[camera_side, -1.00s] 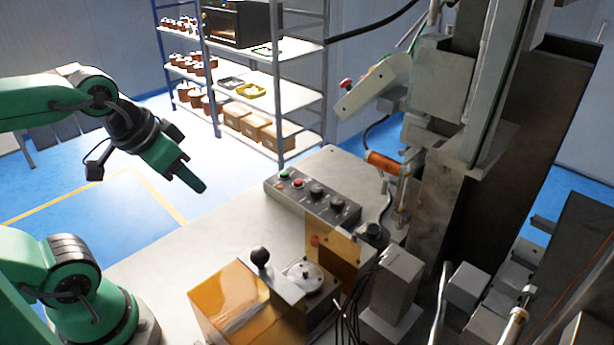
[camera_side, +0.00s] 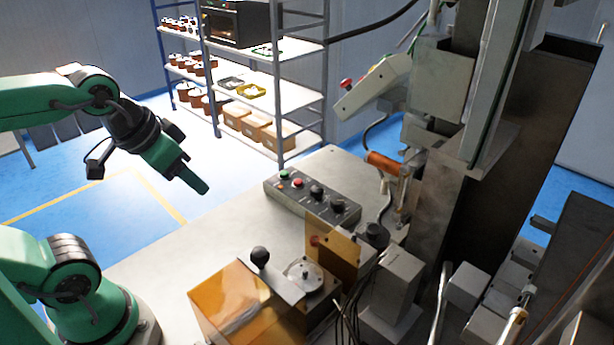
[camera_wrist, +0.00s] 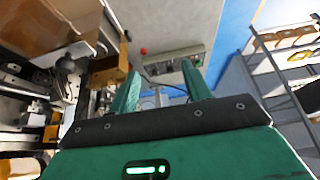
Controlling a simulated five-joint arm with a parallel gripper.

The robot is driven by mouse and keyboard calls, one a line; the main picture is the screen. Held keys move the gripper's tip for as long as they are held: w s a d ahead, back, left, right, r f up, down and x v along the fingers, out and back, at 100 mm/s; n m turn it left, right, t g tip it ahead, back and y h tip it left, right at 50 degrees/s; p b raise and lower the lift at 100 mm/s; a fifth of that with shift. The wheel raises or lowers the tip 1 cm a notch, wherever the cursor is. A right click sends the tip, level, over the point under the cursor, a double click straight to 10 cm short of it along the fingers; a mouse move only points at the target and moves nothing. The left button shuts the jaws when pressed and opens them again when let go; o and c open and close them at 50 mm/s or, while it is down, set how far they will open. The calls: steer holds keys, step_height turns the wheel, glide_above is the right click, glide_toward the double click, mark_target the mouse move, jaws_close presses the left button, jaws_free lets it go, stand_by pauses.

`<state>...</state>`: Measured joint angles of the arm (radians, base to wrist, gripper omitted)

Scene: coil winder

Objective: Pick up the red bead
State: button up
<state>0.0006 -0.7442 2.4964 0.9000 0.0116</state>
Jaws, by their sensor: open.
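I cannot pick out a red bead for certain in either view. In the wrist view a small red spot (camera_wrist: 143,51) shows beyond the fingers, by the end of a control box; it is too small to name. In the side view my gripper (camera_side: 196,181) hangs in the air at the left, pointing down and right, well away from the control box (camera_side: 310,201). In the wrist view my gripper (camera_wrist: 160,84) has its two green fingers apart with nothing between them.
The control box carries a red button (camera_side: 298,183) and dark knobs. An orange-cased machine (camera_side: 235,300) with a black ball knob (camera_side: 260,257) stands at the table's front. A tall grey machine (camera_side: 445,190) fills the right. Shelves (camera_side: 285,97) stand behind. Bare table (camera_side: 190,260) lies left of the control box.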

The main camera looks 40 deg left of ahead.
steer(key=w+d+f+m+g, duration=0.2)
steer(key=w+m, duration=0.5)
steer(key=w+d+f+m+g, duration=0.1)
steer(key=w+f+m, duration=0.1)
steer(key=w+m, duration=0.45)
steer(key=w+d+f+m+g, duration=0.1)
steer(key=w+f+m, duration=0.2)
steer(key=f+m, duration=0.1)
steer(key=w+d+f+m, duration=0.2)
steer(key=w+f+m, duration=0.1)
steer(key=f+m, duration=0.1)
steer(key=w+d+f+m+g, duration=0.1)
steer(key=w+d+f+m, duration=0.1)
steer(key=w+f+m, duration=0.1)
steer(key=shift+w+d+f+m+g, duration=0.1)
steer(key=shift+f+m+g, duration=0.05)
steer(key=shift+f+m, duration=0.4)
steer(key=shift+w+d+f+m+g, duration=0.15)
steer(key=shift+f+m, duration=0.2)
steer(key=shift+m, duration=0.25)
steer(key=shift+s+a+f, duration=0.1)
steer(key=shift+f, duration=1.2)
steer(key=shift+f, duration=2.6)
